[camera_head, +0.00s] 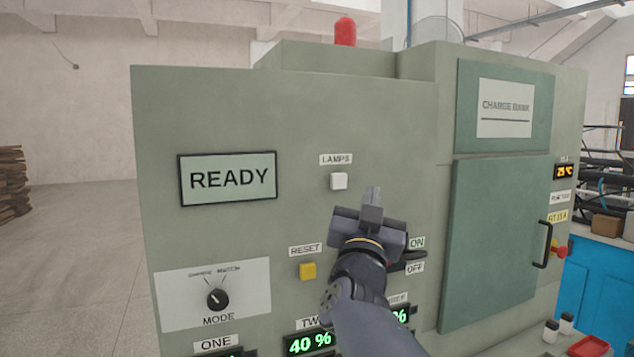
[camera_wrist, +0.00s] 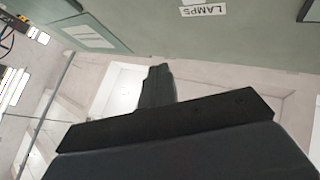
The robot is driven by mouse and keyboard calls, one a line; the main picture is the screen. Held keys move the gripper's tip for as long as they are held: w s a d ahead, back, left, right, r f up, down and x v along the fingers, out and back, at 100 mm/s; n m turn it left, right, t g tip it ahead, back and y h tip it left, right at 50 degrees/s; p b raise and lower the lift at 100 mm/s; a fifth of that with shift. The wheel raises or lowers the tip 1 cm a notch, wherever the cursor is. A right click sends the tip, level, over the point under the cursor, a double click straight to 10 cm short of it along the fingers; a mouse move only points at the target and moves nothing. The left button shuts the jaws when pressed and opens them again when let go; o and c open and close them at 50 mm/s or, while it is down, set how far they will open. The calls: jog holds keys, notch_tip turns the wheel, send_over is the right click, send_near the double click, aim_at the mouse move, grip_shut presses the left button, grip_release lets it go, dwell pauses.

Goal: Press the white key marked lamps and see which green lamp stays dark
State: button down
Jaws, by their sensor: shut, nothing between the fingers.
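The white key (camera_head: 338,181) sits on the green-grey cabinet front, under the label LAMPS (camera_head: 336,159). The LAMPS label also shows upside down at the top of the wrist view (camera_wrist: 204,10), where the key is not in view. My gripper (camera_head: 373,194) is shut and empty, in front of the panel just right of and a little below the white key. It appears apart from the key. Green-lit displays show below, one reading 40 % (camera_head: 309,343); my arm hides part of another. No separate green lamps can be made out.
A READY screen (camera_head: 228,179) is left of the key. Below are a yellow RESET key (camera_head: 308,271), a MODE knob (camera_head: 217,298) and an ON/OFF switch (camera_head: 412,255) partly behind my gripper. A door handle (camera_head: 543,244) sticks out at right. A red beacon (camera_head: 345,32) stands on top.

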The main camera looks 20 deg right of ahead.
jog(key=p, duration=0.2)
send_near(346, 176)
jog(key=shift+s+d+x, duration=0.15)
jog(key=shift+x, duration=1.05)
jog(key=shift+s+d+x, duration=0.15)
jog(key=shift+x, duration=1.1)
jog(key=shift+w+r, duration=0.15)
jog(key=shift+w, duration=0.3)
jog(key=shift+w, duration=0.4)
dwell(0.6)
jog(key=shift+s, duration=0.8)
jog(key=shift+s+b, duration=0.1)
jog(key=shift+b, duration=0.25)
